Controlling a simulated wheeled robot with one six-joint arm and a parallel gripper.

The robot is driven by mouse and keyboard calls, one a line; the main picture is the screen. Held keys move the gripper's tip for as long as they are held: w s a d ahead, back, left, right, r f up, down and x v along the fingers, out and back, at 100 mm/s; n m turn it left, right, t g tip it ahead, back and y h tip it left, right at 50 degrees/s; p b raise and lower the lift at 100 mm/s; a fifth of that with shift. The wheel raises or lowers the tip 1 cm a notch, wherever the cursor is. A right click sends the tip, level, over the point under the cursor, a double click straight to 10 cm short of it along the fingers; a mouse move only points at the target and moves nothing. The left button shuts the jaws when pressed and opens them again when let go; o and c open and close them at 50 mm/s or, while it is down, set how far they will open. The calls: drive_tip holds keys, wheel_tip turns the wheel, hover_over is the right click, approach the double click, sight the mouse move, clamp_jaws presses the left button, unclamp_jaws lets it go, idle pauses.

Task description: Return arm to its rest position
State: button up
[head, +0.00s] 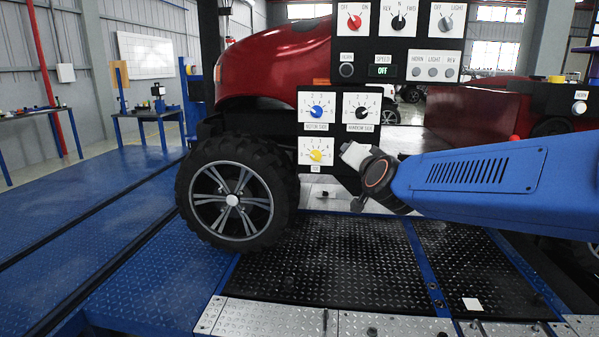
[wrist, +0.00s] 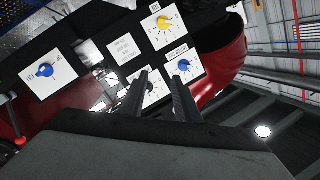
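My blue arm (head: 475,180) reaches in from the right in the head view, its wrist end beside the lower dial panels. In the wrist view my gripper (wrist: 161,75) has two dark fingers standing apart, with nothing seen held between them. A white panel with a black dial (wrist: 152,88) shows behind and between the fingers, partly covered. I cannot tell whether the fingers touch it. In the head view that black dial (head: 361,112) shows clear, above my wrist. The fingertips are hard to make out there.
Near the fingers are a blue dial (head: 317,112) and a yellow dial (head: 316,156). An upper control panel (head: 398,72) with switches and a display reading OFF stands above. A red vehicle (head: 270,65) with a large tyre (head: 235,195) is behind. The blue floor (head: 90,215) at left is open.

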drive_tip(key=s+d+f+n+g, duration=0.2)
drive_tip(key=s+d+f+g, duration=0.2)
drive_tip(key=s+f, duration=0.4)
drive_tip(key=s+d+f+n+g+h, duration=0.1)
drive_tip(key=s+d+f+g, duration=0.3)
drive_tip(key=s, duration=1.3)
drive_tip(key=s+d+f+n+g, duration=0.3)
drive_tip(key=s+d+f, duration=0.3)
drive_tip(key=s+f, duration=0.7)
drive_tip(key=shift+s+g, duration=0.15)
drive_tip(key=shift+g, duration=0.55)
drive_tip(key=shift+d+r, duration=0.1)
drive_tip(key=shift+d, duration=0.1)
